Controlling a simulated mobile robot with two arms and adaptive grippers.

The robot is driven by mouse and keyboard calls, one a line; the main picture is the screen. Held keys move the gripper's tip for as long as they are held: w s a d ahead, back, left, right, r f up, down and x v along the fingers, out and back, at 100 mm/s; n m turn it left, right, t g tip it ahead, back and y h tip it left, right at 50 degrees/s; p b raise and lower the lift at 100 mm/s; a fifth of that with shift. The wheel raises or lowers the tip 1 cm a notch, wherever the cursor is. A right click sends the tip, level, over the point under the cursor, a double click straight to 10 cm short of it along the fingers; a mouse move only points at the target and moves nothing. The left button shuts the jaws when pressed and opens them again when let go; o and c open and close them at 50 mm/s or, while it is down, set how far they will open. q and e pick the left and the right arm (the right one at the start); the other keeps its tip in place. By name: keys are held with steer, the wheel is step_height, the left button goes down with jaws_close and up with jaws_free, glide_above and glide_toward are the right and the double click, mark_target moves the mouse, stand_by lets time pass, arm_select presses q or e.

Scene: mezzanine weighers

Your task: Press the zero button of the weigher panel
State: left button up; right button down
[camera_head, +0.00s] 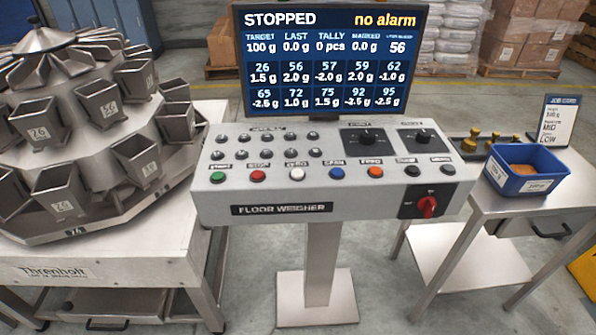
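The weigher panel (370,205) is a grey sloped console on a pedestal, marked FLOOR WEIGHER. Along its lower row are a green button (217,177), a red button (257,176), a white button (297,174), a blue button (336,173), an orange button (375,172) and two black buttons to the right. The small label above the white button seems to read ZERO. The screen (330,98) above the panel shows STOPPED, no alarm, target 100 g and last 0.0 g. Neither of my grippers is in view, and nothing covers the buttons.
A multihead weigher (70,140) with numbered buckets stands on a metal frame at left. At right, a steel table (500,205) holds a blue bin (527,184), brass weights (470,146) and a job card (556,120). A red rotary switch (427,206) sits on the panel front.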

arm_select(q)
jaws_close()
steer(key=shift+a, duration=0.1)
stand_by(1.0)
